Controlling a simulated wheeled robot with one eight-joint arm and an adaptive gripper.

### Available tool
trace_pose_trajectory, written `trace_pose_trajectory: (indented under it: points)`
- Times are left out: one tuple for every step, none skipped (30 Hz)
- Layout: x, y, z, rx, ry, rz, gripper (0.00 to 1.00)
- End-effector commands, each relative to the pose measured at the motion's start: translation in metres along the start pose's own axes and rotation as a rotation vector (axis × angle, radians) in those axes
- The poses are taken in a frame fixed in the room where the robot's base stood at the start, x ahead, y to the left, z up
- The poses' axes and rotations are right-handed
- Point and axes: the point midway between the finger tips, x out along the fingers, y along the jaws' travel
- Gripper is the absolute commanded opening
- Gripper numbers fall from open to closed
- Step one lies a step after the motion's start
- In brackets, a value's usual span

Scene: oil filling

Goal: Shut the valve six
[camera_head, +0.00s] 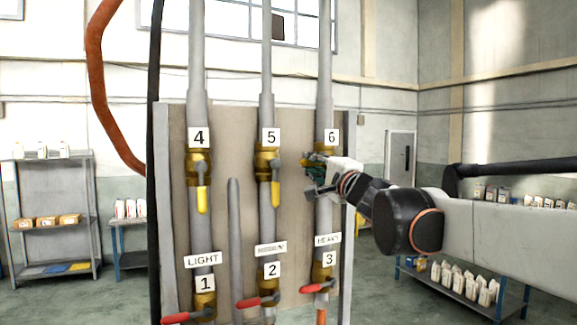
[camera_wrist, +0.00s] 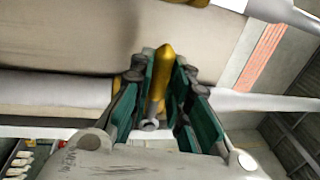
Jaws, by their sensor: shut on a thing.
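Valve six (camera_head: 325,147) is a brass valve on the right-hand grey pipe, under the label 6. Its yellow handle lies between the two green-padded fingers of my gripper (camera_head: 315,165) and is mostly hidden in the head view. In the wrist view the handle (camera_wrist: 158,75) appears to point across the pipe (camera_wrist: 60,92), with its rounded tip beyond the pads. My gripper (camera_wrist: 166,85) is shut on this handle, coming from the right of the pipe.
Valves four (camera_head: 198,165) and five (camera_head: 267,162) have yellow handles hanging down along their pipes. Valves one (camera_head: 204,298), two (camera_head: 270,285) and three (camera_head: 322,275) below have red handles pointing left.

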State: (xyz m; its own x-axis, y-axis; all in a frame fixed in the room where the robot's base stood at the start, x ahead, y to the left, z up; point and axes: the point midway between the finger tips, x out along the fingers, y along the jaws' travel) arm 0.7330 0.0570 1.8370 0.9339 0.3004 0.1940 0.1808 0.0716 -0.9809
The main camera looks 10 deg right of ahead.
Motion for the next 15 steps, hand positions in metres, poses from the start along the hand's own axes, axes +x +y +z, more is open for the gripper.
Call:
trace_pose_trajectory:
  points:
    - [0.0,-0.0003,-0.0005,0.005,0.002,0.0,0.0]
    - [0.0,-0.0003,-0.0005,0.006,0.002,0.0,0.0]
    - [0.0,-0.0004,-0.0005,0.006,0.002,0.0,0.0]
    - [0.0,-0.0004,-0.0005,0.006,0.002,0.0,0.0]
    - [0.0,-0.0004,-0.0005,0.006,0.001,-0.001,0.0]
    - [0.0001,-0.0004,-0.0005,0.006,0.001,-0.001,0.0]
    - [0.0001,-0.0005,-0.0005,0.006,0.001,-0.001,0.0]
    - [0.0001,-0.0005,-0.0005,0.006,0.001,-0.001,0.0]
    - [0.0001,-0.0006,-0.0005,0.006,0.001,-0.001,0.21]
    - [0.0001,-0.0006,-0.0005,0.006,0.001,-0.001,0.28]
    - [0.0002,-0.0006,-0.0005,0.005,0.001,-0.001,0.35]
    - [0.0002,-0.0006,-0.0005,0.005,0.001,-0.001,0.37]
    - [0.0002,-0.0005,-0.0004,0.005,0.001,-0.001,0.37]
    - [0.0002,-0.0005,-0.0004,0.004,0.001,-0.001,0.37]
    - [0.0002,-0.0005,-0.0003,0.004,0.001,-0.001,0.37]
